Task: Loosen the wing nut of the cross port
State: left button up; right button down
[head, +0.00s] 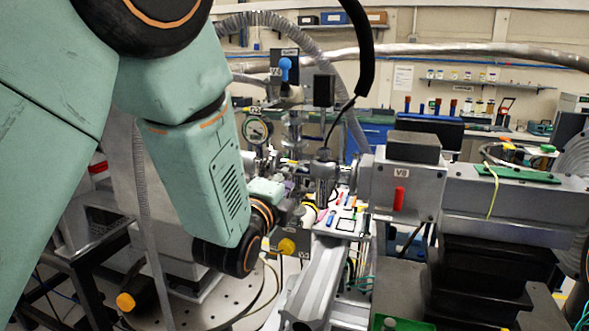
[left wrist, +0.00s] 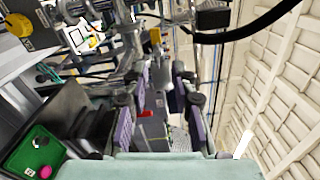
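The metal vacuum fittings that look like the cross port (head: 326,168) stand at mid-height in the head view, left of the grey valve box. I cannot make out the wing nut for certain. My left gripper (head: 292,208) is just left of and below these fittings, partly hidden by my wrist. In the left wrist view its two fingers with purple pads (left wrist: 160,92) stand apart, with no object clearly held between them. Metal pipework (left wrist: 110,18) lies beyond the fingers at the top of that view. My right gripper does not show.
The grey valve box (head: 400,188) labelled V6 stands right of the fittings. A pressure gauge (head: 256,130) and the V4 valve (head: 286,70) stand behind. A black cable (head: 358,60) hangs from above. A green tray (left wrist: 35,152) shows at lower left in the wrist view.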

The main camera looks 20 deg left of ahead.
aim_at(299, 166)
pick_arm(q)
jog(key=w+p, duration=0.1)
jog(key=w, duration=0.3)
jog(key=shift+w, duration=0.4)
jog(key=shift+w+f, duration=0.2)
jog(key=shift+w, duration=0.1)
jog(key=c, duration=0.3)
jog(key=shift+s+r, duration=0.1)
jog(key=shift+s, duration=0.05)
grip_shut()
